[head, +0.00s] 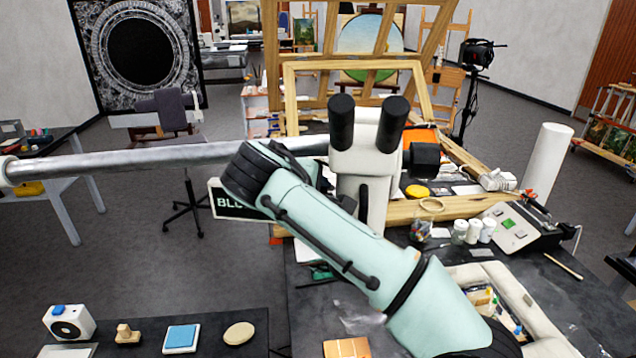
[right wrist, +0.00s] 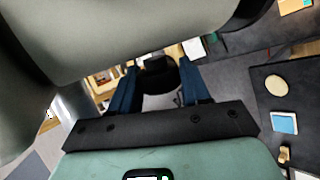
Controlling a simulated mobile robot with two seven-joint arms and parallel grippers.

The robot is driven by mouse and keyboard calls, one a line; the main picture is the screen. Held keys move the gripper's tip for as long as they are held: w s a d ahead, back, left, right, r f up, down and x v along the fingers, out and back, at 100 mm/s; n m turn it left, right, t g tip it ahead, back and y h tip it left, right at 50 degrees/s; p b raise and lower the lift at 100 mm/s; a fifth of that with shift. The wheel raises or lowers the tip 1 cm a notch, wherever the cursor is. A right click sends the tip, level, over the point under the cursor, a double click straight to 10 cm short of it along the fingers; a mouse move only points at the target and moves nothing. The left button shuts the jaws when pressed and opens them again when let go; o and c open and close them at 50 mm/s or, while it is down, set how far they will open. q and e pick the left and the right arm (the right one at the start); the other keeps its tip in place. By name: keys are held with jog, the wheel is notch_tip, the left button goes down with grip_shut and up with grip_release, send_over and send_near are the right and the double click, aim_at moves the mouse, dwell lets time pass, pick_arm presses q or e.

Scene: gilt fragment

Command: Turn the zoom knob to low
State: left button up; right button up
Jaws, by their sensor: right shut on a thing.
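The pale microscope (head: 367,155) with two black eyepieces stands at the middle of the head view. A black knob (head: 425,158) sticks out on its right side. My right arm reaches across in front of the microscope, with its wrist at the left side. My right gripper's fingers are mostly hidden in the head view. In the right wrist view my right gripper (right wrist: 158,68) has its two blue fingers on either side of a dark round knob (right wrist: 159,79), shut on it, beside the pale microscope body (right wrist: 135,35). Markings on the knob cannot be read. My left gripper is not in view.
A metal boom (head: 160,160) runs from the left to the microscope. A wooden frame (head: 455,208) lies behind it. A control box (head: 515,228), small jars (head: 473,231) and a pale tray (head: 535,310) crowd the right. A dark side table (head: 205,335) stands at lower left.

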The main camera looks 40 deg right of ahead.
jog(key=shift+a+g+y+p, duration=0.1)
jog(key=shift+g+y+p, duration=0.2)
jog(key=shift+g+y, duration=0.25)
jog(key=shift+s+f, duration=0.1)
jog(key=o, duration=0.9)
jog(key=shift+o, duration=0.2)
jog(key=v, duration=1.3)
jog(key=shift+a, duration=0.2)
